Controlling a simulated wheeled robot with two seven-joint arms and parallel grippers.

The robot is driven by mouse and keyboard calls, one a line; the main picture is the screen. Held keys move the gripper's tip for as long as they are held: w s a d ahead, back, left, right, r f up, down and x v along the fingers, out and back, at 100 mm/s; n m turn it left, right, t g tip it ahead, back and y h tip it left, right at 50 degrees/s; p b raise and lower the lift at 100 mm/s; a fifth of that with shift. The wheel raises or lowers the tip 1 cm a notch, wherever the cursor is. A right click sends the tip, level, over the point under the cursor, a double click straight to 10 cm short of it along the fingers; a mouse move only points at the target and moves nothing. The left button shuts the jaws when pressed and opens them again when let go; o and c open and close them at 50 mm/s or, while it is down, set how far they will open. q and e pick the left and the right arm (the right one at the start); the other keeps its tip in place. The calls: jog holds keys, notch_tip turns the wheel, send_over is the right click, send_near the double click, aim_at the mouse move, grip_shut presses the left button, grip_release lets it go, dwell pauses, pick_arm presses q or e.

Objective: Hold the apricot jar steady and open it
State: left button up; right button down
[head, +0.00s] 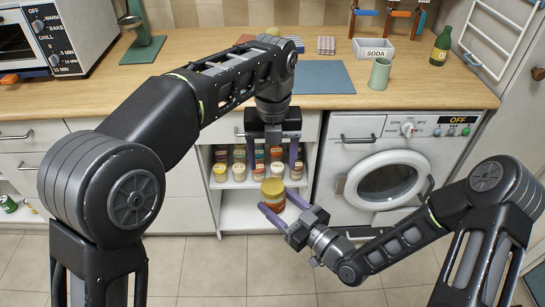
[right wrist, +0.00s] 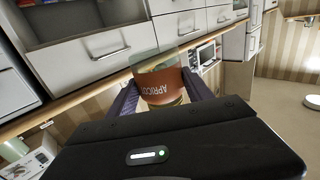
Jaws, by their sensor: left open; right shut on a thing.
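The apricot jar (head: 273,205) has an orange-brown body and a yellowish lid (head: 272,187). It is held upright in front of the open shelf unit. My right gripper (head: 279,201) is shut on the jar's body, one finger on each side. In the right wrist view the jar (right wrist: 165,88) sits between both fingers, with its APRICOT label upside down in the picture. My left gripper (head: 272,165) points down above the jar. Its fingers are apart and empty, and the lid appears just below them.
Several small jars (head: 221,172) stand on the shelf behind. A washing machine (head: 395,175) is to the right. The counter (head: 210,85) above holds a blue mat (head: 325,78), a green mug (head: 380,74), a SODA box (head: 373,51) and a bottle (head: 441,46).

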aim_at(273, 186)
pick_arm(q)
jog(key=shift+f, duration=0.1)
jog(key=shift+f, duration=3.95)
